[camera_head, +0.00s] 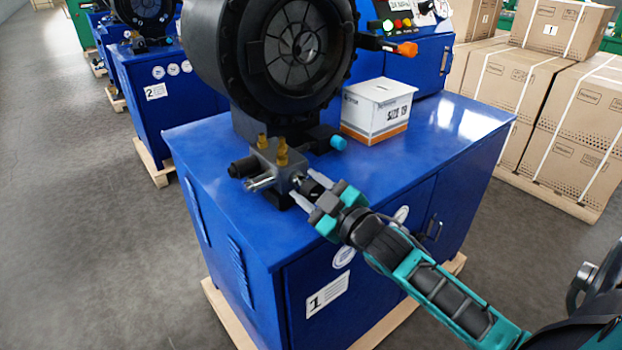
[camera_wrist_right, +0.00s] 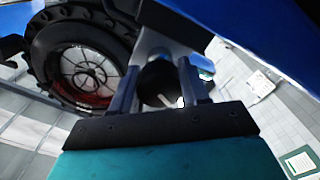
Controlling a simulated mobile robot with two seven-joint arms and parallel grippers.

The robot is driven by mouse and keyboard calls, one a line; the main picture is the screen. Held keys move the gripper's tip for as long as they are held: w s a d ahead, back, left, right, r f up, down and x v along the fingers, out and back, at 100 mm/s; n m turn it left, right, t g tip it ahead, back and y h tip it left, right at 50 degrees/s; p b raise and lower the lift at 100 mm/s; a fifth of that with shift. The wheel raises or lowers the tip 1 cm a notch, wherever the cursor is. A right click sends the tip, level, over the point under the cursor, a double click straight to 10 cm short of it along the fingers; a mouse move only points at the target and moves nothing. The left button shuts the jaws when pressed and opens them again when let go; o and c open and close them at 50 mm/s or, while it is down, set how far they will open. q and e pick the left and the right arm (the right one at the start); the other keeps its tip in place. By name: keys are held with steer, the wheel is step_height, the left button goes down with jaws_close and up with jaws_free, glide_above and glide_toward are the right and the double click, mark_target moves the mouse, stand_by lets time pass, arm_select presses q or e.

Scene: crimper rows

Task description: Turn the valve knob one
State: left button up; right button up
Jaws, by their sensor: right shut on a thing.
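The valve (camera_head: 268,168) is a grey metal block with brass fittings on top, at the front edge of the blue crimper cabinet marked 1. Its dark knob (camera_head: 311,187) faces my right gripper and is partly hidden by the fingers. My right gripper (camera_head: 304,192) reaches in from the lower right and is shut on the knob. In the right wrist view, the round black knob (camera_wrist_right: 158,84) with a pale line on its face sits between the two fingers (camera_wrist_right: 160,88). My left gripper is not in view.
The large black crimper head (camera_head: 225,50) stands behind the valve. A white box (camera_head: 377,108) sits on the cabinet top (camera_head: 455,125) to the right. Cartons (camera_head: 580,120) are stacked at the right. Cabinet 2 (camera_head: 155,95) stands at the back left. Grey floor (camera_head: 70,220) is clear at left.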

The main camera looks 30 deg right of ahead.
steer(key=n+p, duration=0.2)
steer(key=n, duration=0.2)
steer(key=shift+r, duration=0.1)
steer(key=n, duration=0.2)
steer(key=shift+n+p, duration=0.3)
steer(key=shift+p, duration=0.1)
steer(key=shift+n, duration=0.3)
steer(key=shift+a, duration=0.1)
steer(key=o, duration=1.1)
steer(key=shift+c, duration=0.2)
